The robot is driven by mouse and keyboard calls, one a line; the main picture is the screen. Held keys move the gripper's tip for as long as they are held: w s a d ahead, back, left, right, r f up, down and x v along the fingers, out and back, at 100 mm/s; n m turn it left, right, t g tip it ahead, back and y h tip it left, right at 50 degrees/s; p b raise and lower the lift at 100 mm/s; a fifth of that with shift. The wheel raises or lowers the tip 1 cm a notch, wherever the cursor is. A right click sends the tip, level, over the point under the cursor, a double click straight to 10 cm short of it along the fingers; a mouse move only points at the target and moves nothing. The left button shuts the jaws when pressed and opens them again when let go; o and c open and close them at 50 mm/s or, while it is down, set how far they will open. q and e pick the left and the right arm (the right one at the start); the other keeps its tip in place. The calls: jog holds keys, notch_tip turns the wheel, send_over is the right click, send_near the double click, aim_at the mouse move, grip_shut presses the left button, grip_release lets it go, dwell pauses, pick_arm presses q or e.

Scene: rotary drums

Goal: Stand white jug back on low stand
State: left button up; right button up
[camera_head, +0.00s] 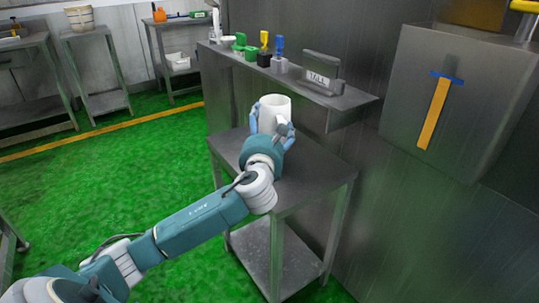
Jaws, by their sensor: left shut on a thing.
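The white jug (275,107) is upright over the back part of the low metal stand (310,180). Its handle side faces toward me and to the right. My left gripper (272,126) reaches in from the left and is shut on the jug, with a finger on each side of it. The jug's base is hidden behind the gripper, so I cannot tell whether it touches the stand's top. My right gripper is not in view.
A wall shelf (345,97) behind the stand holds small colored items and a labelled metal holder (322,72). A large metal box (445,95) juts out at right. Other metal tables stand at the far left. The green floor (110,190) at left is open.

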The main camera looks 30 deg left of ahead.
pick_arm(q)
notch_tip(320, 180, down, 3)
jog(key=shift+b, duration=0.45)
jog(key=shift+f+b, duration=0.5)
jog(key=shift+f, duration=0.95)
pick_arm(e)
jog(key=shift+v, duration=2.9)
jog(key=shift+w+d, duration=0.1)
pick_arm(q)
jog(key=o, duration=1.9)
jog(key=shift+f, duration=0.2)
jog(key=shift+s+r, duration=0.1)
jog(key=p+v, duration=0.1)
jog(key=v, duration=0.3)
jog(key=shift+d, duration=0.15)
jog(key=p+v, duration=0.1)
jog(key=v, duration=0.6)
jog(key=shift+s, duration=0.45)
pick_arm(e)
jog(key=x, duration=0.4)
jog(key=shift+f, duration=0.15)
